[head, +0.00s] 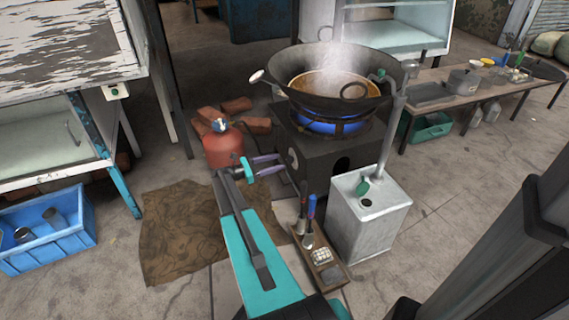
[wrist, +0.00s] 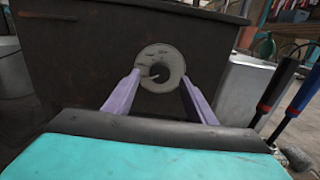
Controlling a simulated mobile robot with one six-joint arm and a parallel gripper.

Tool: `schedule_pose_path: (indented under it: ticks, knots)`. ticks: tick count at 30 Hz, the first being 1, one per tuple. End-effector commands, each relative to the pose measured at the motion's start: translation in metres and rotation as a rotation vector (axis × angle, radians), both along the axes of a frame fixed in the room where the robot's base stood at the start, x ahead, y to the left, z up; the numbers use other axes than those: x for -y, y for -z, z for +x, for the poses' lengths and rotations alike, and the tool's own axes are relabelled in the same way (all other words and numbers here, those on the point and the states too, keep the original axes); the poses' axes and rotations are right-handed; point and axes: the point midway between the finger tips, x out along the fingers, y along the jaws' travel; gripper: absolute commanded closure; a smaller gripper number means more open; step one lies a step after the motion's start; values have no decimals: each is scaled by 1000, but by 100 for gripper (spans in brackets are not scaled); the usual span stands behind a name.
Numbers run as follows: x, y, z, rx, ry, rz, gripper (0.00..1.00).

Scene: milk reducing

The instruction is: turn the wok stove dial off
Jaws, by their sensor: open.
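The wok stove (head: 330,160) is a dark box with a blue flame (head: 325,122) burning under the steaming wok (head: 320,70). Its dial is a pale, worn round disc with a dark centre on the stove's front face; it shows at the stove's left side in the head view (head: 292,159) and straight ahead in the wrist view (wrist: 148,62). My gripper (head: 281,163) is open in front of the dial. In the wrist view its two purple fingers (wrist: 160,78) stand left and right of the dial, with nothing held. I cannot tell whether they touch it.
A red gas bottle (head: 223,148) stands left of the stove. A metal canister (head: 368,220) stands to the right, beside a wooden tray of utensils (head: 328,275). A brown mat (head: 180,235) lies on the floor. A low table (head: 460,95) stands at the right.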

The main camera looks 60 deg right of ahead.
Motion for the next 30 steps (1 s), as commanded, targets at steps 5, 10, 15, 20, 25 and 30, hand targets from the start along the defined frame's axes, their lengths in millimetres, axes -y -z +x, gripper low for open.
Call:
schedule_pose_path:
  ticks: [5, 10, 15, 20, 25, 30]
  knots:
    - [20, 2, -16, 1, 2, 1, 49]
    - [33, 1, -25, 0, 1, 1, 49]
    - [39, 0, -29, -1, 0, 1, 49]
    - [40, 0, -29, -1, -1, 1, 49]
    - [39, 0, -29, -1, 0, 1, 58]
    - [39, 0, -29, 0, -1, 1, 86]
